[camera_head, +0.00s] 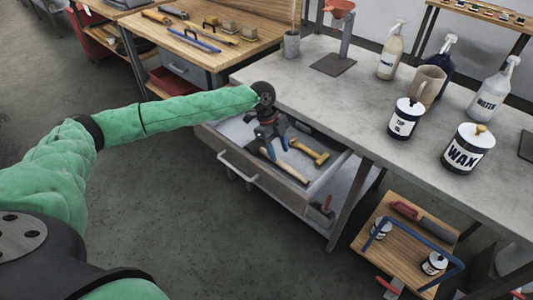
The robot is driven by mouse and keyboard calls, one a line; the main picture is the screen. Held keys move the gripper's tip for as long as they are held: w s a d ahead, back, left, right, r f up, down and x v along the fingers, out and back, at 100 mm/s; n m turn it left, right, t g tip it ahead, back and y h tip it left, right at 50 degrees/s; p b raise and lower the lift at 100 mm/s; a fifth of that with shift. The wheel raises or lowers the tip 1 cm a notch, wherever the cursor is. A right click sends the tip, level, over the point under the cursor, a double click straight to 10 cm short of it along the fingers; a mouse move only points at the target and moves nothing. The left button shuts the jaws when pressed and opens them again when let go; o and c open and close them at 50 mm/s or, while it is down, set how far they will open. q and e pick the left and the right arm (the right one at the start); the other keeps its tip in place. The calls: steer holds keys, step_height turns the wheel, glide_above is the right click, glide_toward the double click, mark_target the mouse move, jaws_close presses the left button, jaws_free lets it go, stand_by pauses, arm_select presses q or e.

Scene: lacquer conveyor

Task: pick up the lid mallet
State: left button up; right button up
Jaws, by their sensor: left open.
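The open drawer (240,166) under the grey bench holds several tools. One is a yellow mallet-shaped tool (308,152) with its head to the right. A pale wooden handle (284,166) lies beside it, its upper end hidden behind my gripper. I cannot tell for sure which of the two is the lid mallet. My left gripper (276,149) points down over the drawer, open, just left of the yellow tool and above the end of the wooden handle. Whether it touches anything is not clear. My right gripper is out of view.
The grey bench top (360,90) borders the drawer at the back and right. A wax can (468,149), a smaller can (405,119) and spray bottles stand on it. A wooden tool tray (400,228) stands low at the right. A wooden workbench (250,25) is behind.

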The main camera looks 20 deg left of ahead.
mark_target(283, 163)
arm_select(q)
steer(key=shift+s+d+f+p, duration=0.2)
steer(key=shift+d+f+p, duration=0.15)
steer(key=shift+f, duration=0.15)
steer(key=p+x, duration=0.1)
steer(key=x, duration=0.2)
steer(key=shift+s+d+f, duration=0.1)
steer(key=shift+f, duration=0.05)
steer(key=shift+d+f, duration=0.1)
steer(key=shift+f, duration=0.25)
jaws_close()
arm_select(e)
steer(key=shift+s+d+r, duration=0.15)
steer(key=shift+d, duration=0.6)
arm_select(q)
steer(key=shift+r, duration=0.15)
